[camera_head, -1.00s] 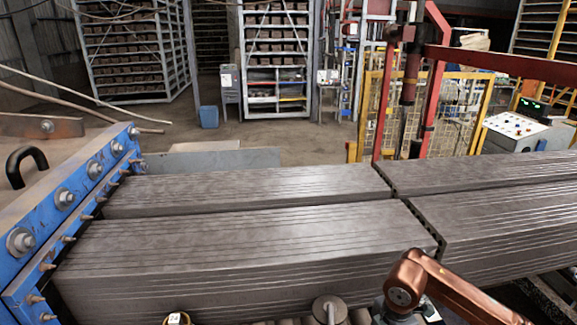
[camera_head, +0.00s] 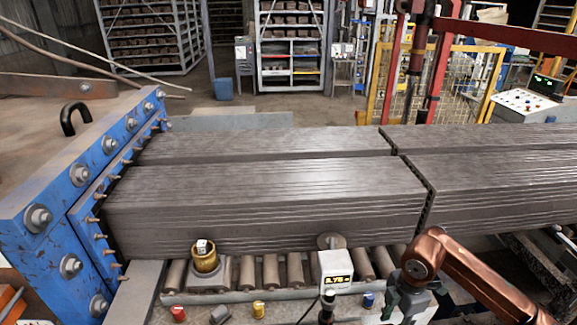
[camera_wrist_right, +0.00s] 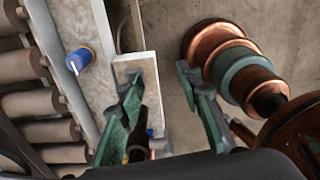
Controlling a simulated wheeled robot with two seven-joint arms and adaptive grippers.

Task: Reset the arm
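My right arm (camera_head: 470,270) is copper-coloured and comes in from the lower right in the head view. It bends down at the conveyor's near edge, to the right of the white labelled box. My right gripper (camera_wrist_right: 160,80) shows two green fingers spread apart in the right wrist view, with nothing held between them. Its lower part is dark and partly hidden in the head view. The left gripper is not in view.
Long grey clay columns (camera_head: 270,190) lie on the rollers (camera_head: 270,270) beside the blue die frame (camera_head: 85,200). A brass-coloured cylinder (camera_head: 204,256) and the white box (camera_head: 334,268) stand along the near side. Coloured buttons (camera_head: 258,310) line the front rail.

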